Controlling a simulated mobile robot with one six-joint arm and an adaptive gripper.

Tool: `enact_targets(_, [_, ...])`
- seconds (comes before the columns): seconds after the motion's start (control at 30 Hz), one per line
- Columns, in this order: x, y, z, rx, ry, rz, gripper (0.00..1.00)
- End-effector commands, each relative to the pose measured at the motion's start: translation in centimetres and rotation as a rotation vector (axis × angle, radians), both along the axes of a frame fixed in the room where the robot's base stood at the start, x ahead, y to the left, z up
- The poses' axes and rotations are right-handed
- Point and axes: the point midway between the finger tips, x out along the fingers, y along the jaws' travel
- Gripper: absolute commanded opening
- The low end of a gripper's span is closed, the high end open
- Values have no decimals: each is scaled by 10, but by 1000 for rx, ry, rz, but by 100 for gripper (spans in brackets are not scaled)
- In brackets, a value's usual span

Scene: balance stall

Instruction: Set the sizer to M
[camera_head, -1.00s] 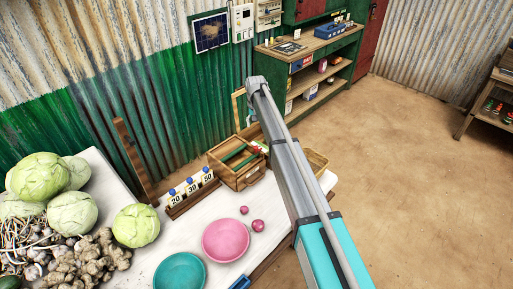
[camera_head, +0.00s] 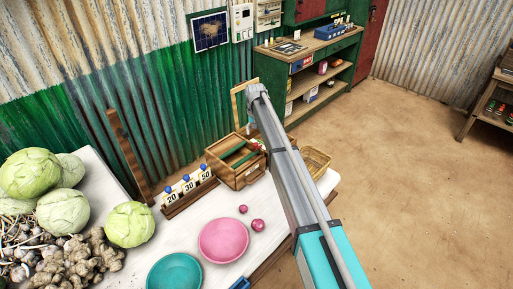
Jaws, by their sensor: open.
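A wooden box (camera_head: 237,178) with green bars across its open top stands on the white table, left of my arm. It may be the sizer, but I cannot read an M or any size setting on it. Small red and white parts (camera_head: 256,146) show at its right rim, partly behind my arm; what they are is unclear. My grey and turquoise arm rises from the bottom right to a bend above and behind the box. My gripper is not visible; the arm beyond the bend is hidden or too small to make out.
The white table (camera_head: 203,270) also bears a pink bowl (camera_head: 223,240), a teal bowl (camera_head: 174,272), red onions (camera_head: 257,225), cabbages (camera_head: 63,213), ginger (camera_head: 95,255) and a rack marked 20, 30, 50 (camera_head: 188,191). A wicker basket (camera_head: 317,160) sits right of my arm. Open floor lies right.

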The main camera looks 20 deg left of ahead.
Motion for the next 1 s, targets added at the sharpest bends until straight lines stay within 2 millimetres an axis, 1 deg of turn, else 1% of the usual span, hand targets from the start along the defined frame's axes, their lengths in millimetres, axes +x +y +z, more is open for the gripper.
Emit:
enact_targets(0.03, [0,0,-8,0,0,0,70])
enact_targets(0.6, [0,1,-50,0,0,1,70])
enact_targets(0.8, [0,1,-63,0,0,1,70])
enact_targets(1.0, [0,1,-69,0,0,1,70])
